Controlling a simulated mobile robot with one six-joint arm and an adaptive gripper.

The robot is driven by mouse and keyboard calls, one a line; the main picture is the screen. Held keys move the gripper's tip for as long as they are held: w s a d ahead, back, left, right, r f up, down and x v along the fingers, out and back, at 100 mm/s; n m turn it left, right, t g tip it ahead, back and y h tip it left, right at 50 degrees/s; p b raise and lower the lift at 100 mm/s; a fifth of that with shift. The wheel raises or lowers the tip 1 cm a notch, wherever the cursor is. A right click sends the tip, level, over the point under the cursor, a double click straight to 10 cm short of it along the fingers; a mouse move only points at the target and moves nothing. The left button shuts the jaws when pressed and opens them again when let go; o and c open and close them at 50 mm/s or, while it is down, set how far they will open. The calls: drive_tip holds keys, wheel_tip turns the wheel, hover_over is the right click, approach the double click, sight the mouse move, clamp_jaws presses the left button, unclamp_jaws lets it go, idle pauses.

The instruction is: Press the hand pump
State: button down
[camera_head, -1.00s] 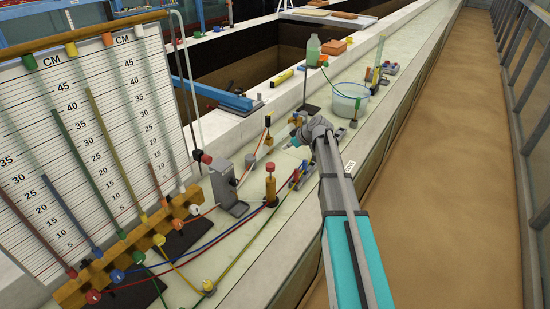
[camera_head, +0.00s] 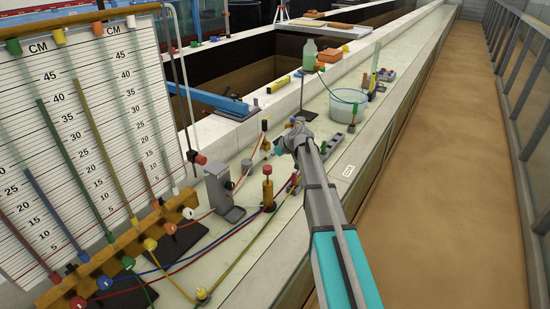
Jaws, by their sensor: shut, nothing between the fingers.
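A brass cylinder with a red knob on top (camera_head: 268,190), which looks like the hand pump, stands upright on the pale ledge in the middle of the head view. Its red knob is raised above the body. My gripper (camera_head: 279,150) is shut and empty. It appears just above and slightly right of the red knob in the picture, with a visible gap between them. The fingertips are small and partly hidden by my wrist, and the exact height over the knob cannot be told.
A grey metal stand (camera_head: 222,192) is left of the pump. Coloured hoses run along the ledge to the manometer board (camera_head: 85,140). Small fittings sit right of the pump, partly behind my arm.

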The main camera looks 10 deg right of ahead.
sight(266, 167)
drive_tip(key=shift+w+a+f+b, duration=0.25)
drive_tip(key=shift+w+f+b, duration=0.1)
drive_tip(key=shift+f, duration=0.25)
drive_tip(key=shift+f+b, duration=0.3)
drive_tip(key=shift+f, duration=0.05)
drive_tip(key=shift+f+b, duration=1.5)
drive_tip(key=shift+f, duration=0.1)
wheel_tip(266, 167, down, 5)
drive_tip(key=b, duration=0.5)
drive_tip(key=shift+s, duration=0.1)
wheel_tip(266, 167, up, 5)
drive_tip(key=p, duration=0.4)
drive_tip(key=shift+a+f, duration=0.1)
drive_tip(key=shift+f, duration=0.1)
drive_tip(key=p+v, duration=0.7)
drive_tip(key=v, duration=0.2)
drive_tip(key=shift+s+d+r, duration=0.2)
drive_tip(key=shift+d, duration=0.1)
